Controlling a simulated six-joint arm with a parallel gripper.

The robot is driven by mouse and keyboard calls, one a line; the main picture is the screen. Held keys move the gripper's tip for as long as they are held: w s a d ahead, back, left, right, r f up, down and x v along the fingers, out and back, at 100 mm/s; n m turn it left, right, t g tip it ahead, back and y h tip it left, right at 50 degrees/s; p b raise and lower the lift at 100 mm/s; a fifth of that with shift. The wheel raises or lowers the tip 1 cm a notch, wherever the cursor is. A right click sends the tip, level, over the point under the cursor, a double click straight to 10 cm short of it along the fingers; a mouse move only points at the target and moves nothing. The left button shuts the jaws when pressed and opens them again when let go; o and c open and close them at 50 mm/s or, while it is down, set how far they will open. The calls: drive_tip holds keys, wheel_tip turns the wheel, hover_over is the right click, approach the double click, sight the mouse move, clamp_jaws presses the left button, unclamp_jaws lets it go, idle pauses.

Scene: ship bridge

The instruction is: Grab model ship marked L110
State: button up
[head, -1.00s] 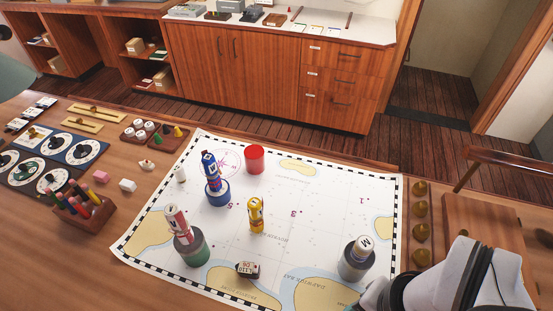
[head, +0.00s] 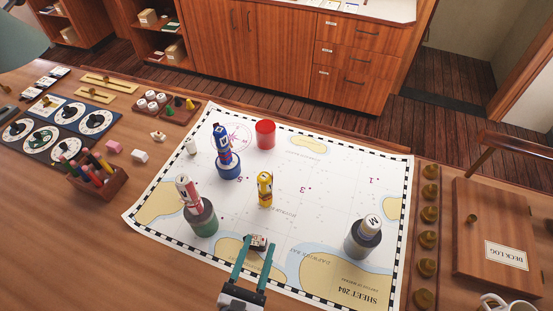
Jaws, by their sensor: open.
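A red-and-white buoy on a green base (head: 203,219) stands to the left, and a grey one marked M (head: 363,238) to the right. A blue buoy (head: 228,165) and red cylinder (head: 265,134) stand further back.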

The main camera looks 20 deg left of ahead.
sight(262, 245)
drive_tip(key=f+n, duration=0.1)
drive_tip(key=f, duration=0.2)
drive_tip(key=f+n+t+y, duration=0.1)
drive_tip(key=f+n, duration=0.1)
drive_tip(key=f, duration=0.2)
drive_tip(key=shift+s+f, duration=0.15)
drive_tip(key=shift+s, duration=0.05)
drive_tip(key=w, duration=0.3)
drive_tip(key=w+a, duration=0.1)
drive_tip(key=w, duration=0.2)
drive_tip(key=shift+w+a, duration=0.15)
drive_tip(key=shift+w, duration=0.05)
clamp_jaws()
